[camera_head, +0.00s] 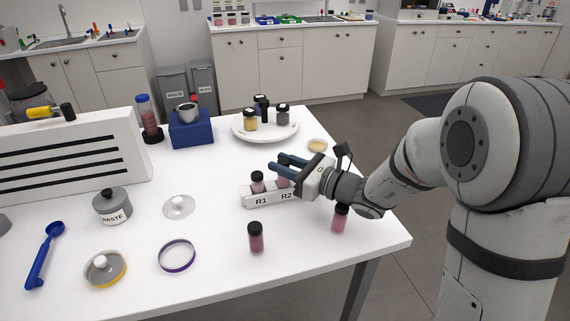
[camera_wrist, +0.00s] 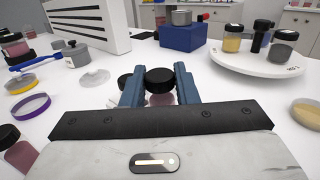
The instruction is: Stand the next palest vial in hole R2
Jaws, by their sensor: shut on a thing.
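The white rack (camera_head: 262,200) stands near the table's middle, with R1 and R2 labels on its front. A pale pink vial with a black cap (camera_head: 257,184) stands at R1. My gripper (camera_head: 276,161) is over R2, shut on a pink vial (camera_head: 282,182). Its black cap (camera_wrist: 159,80) shows between my fingers in the wrist view. The held vial looks upright at R2; my fingers partly hide it, and I cannot tell how deep it sits. Two darker pink vials stand loose on the table: one (camera_head: 256,239) in front of the rack, another (camera_head: 339,221) to its right.
A round white stand (camera_head: 265,132) with yellow, black and grey vials is behind the rack. A blue block (camera_head: 191,130) stands at the back. A waste pot (camera_head: 113,206), glass lid (camera_head: 179,207), purple ring (camera_head: 177,257) and blue spoon (camera_head: 46,257) lie left.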

